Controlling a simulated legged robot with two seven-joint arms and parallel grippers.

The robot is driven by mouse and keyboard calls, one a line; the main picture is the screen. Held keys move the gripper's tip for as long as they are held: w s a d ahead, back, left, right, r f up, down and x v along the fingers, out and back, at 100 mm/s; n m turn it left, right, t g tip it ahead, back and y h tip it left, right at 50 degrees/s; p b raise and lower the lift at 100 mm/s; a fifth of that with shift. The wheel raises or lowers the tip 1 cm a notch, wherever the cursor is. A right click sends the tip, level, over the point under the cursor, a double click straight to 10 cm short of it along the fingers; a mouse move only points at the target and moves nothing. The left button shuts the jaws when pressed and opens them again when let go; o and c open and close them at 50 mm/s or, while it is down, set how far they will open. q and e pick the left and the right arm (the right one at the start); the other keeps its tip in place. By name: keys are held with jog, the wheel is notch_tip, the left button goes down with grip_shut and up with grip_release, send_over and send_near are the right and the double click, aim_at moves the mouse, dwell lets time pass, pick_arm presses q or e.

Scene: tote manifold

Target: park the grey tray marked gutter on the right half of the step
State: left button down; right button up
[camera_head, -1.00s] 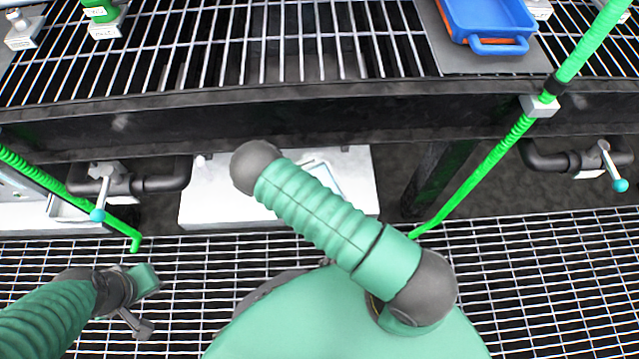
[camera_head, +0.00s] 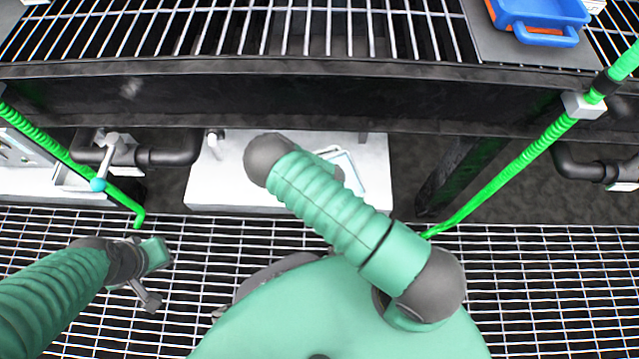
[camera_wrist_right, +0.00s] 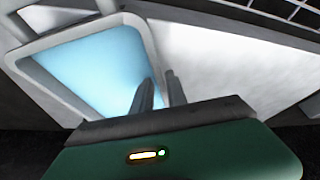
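The grey tray (camera_head: 350,168) shows only partly in the head view, on or just above the right part of the white step (camera_head: 232,180). My right arm hides the rest of it. In the right wrist view the tray's grey rim (camera_wrist_right: 75,36) surrounds a light blue inside. My right gripper (camera_wrist_right: 159,76) has its fingers close together on either side of the near rim, and they look closed on it. No gutter mark is readable. My left gripper (camera_head: 158,278) hangs low at the left over the floor grating, away from the tray; its finger gap is unclear.
A dark beam (camera_head: 300,98) and a grated shelf (camera_head: 290,30) lie beyond the step. Green hoses (camera_head: 520,155) flank the step. A valve (camera_head: 108,155) is on the left. Floor grating (camera_head: 540,290) is clear at right.

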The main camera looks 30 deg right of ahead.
jog(key=shift+o, duration=0.4)
jog(key=shift+r, duration=0.15)
jog(key=p+v, duration=0.7)
jog(key=v, duration=0.5)
